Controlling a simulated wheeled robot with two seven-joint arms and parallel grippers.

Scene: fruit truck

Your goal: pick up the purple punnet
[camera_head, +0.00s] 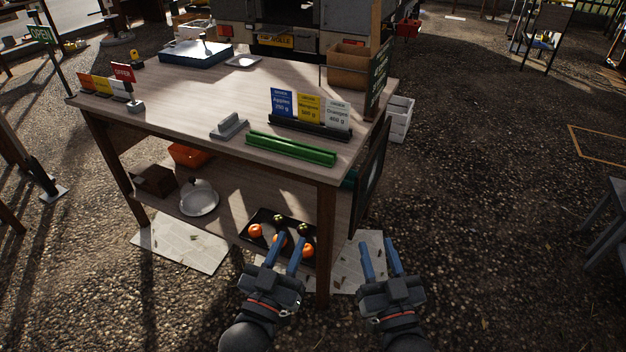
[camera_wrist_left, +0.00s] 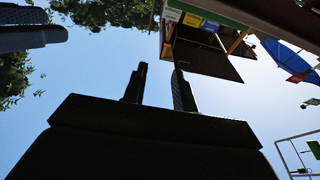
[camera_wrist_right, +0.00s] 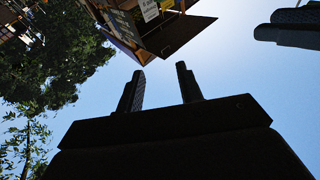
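I cannot make out a purple punnet in any view. My left gripper (camera_head: 286,242) is open and empty, with its blue fingers apart in front of the table's lower shelf. Its fingers also show apart against the sky in the left wrist view (camera_wrist_left: 160,75). My right gripper (camera_head: 378,246) is open and empty to the right of the table's front leg. Its spread fingers also show in the right wrist view (camera_wrist_right: 160,75).

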